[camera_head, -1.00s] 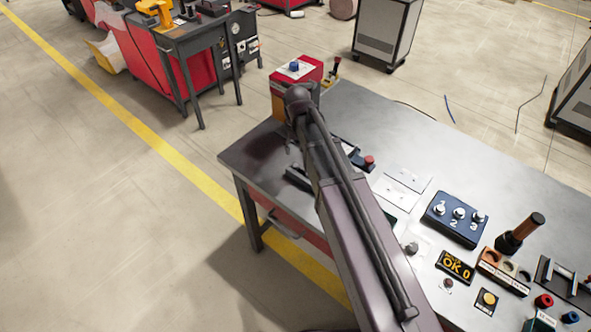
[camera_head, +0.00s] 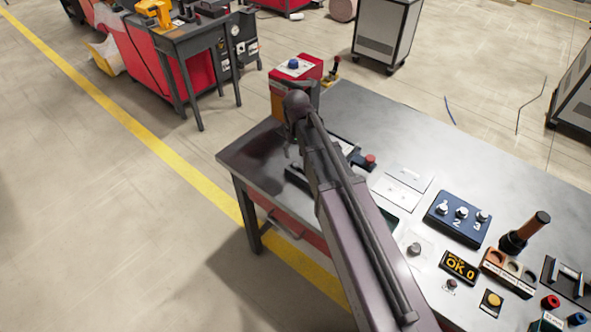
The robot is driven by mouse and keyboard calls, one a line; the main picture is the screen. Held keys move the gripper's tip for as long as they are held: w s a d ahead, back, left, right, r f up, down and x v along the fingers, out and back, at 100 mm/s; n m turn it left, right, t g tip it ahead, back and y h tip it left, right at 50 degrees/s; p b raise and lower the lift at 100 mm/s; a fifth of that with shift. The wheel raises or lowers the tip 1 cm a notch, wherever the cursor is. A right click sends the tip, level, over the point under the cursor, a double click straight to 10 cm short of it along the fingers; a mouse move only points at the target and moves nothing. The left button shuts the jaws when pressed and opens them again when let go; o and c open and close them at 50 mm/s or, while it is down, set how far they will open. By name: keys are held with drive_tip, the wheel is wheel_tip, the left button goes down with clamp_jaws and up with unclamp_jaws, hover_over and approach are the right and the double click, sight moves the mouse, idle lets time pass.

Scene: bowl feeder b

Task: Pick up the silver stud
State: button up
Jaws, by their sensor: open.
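Several silver, round-topped pieces show on the metal table (camera_head: 345,107). Three sit in a row on a dark blue block (camera_head: 458,218) marked 1, 2 and 3. A single grey, round-topped piece (camera_head: 414,249) stands on a pale plate to the left of that block. I cannot tell for sure which one is the silver stud.
A red box with a blue button (camera_head: 293,65) stands by my arm's far end. The table's back right is clear.

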sight(295, 165)
idle(0.3)
drive_tip(key=shift+w+a+f+b, duration=0.1)
drive_tip(key=shift+f+b, duration=2.5)
drive_tip(key=shift+c, duration=0.2)
clamp_jaws()
